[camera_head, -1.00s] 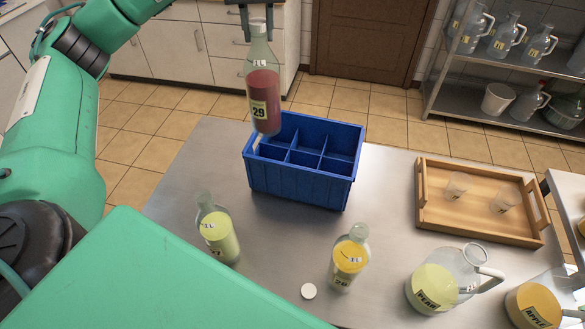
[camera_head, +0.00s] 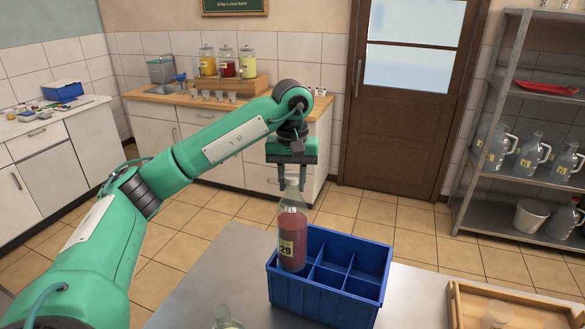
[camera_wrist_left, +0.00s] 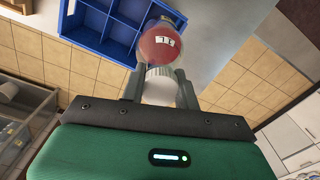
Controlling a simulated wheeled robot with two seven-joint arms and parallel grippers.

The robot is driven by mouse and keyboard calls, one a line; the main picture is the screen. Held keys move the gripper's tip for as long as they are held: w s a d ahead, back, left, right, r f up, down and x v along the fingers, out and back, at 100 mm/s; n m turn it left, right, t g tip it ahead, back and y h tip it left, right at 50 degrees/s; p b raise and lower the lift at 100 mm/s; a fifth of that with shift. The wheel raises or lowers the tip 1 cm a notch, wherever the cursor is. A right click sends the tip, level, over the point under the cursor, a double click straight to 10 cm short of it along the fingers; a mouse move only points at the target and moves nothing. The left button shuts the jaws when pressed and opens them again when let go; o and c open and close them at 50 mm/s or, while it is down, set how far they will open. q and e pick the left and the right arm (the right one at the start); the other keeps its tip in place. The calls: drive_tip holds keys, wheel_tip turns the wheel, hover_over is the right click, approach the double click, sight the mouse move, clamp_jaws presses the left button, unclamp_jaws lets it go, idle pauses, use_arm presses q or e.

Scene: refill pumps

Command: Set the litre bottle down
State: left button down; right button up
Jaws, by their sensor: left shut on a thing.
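The litre bottle (camera_head: 292,238) is clear, holds red liquid and has a yellow label reading 29. My left gripper (camera_head: 291,186) is shut on its neck and holds it upright. In the head view the bottle overlaps the left end of the blue divided crate (camera_head: 325,300), its base showing over the near left compartment. Its base shows whole, so it does not sit deep in a compartment. In the left wrist view the bottle (camera_wrist_left: 160,44) covers part of the crate's edge (camera_wrist_left: 92,47), below the fingers (camera_wrist_left: 165,82). My right gripper is out of view.
The crate stands on a grey metal table (camera_head: 215,275); its visible compartments look empty. Another bottle's top (camera_head: 224,314) shows at the bottom edge. A counter and shelf rack stand behind.

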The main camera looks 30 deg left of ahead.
sight(292, 205)
use_arm(q)
wheel_tip(292, 205, down, 7)
drive_tip(key=shift+f+p, duration=0.1)
drive_tip(key=shift+p, duration=0.5)
drive_tip(key=shift+f, duration=0.6)
drive_tip(key=shift+f+p, duration=0.8)
drive_tip(key=shift+f, duration=1)
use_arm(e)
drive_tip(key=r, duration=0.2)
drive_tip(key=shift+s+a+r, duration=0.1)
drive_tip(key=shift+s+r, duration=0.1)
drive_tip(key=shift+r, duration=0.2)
use_arm(q)
drive_tip(key=shift+f, duration=0.15)
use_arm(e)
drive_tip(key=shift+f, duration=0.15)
use_arm(q)
drive_tip(key=c, duration=1.4)
unclamp_jaws()
drive_tip(key=shift+f, duration=0.15)
drive_tip(key=o, duration=0.4)
drive_tip(key=shift+c, duration=0.2)
drive_tip(key=shift+s, duration=0.1)
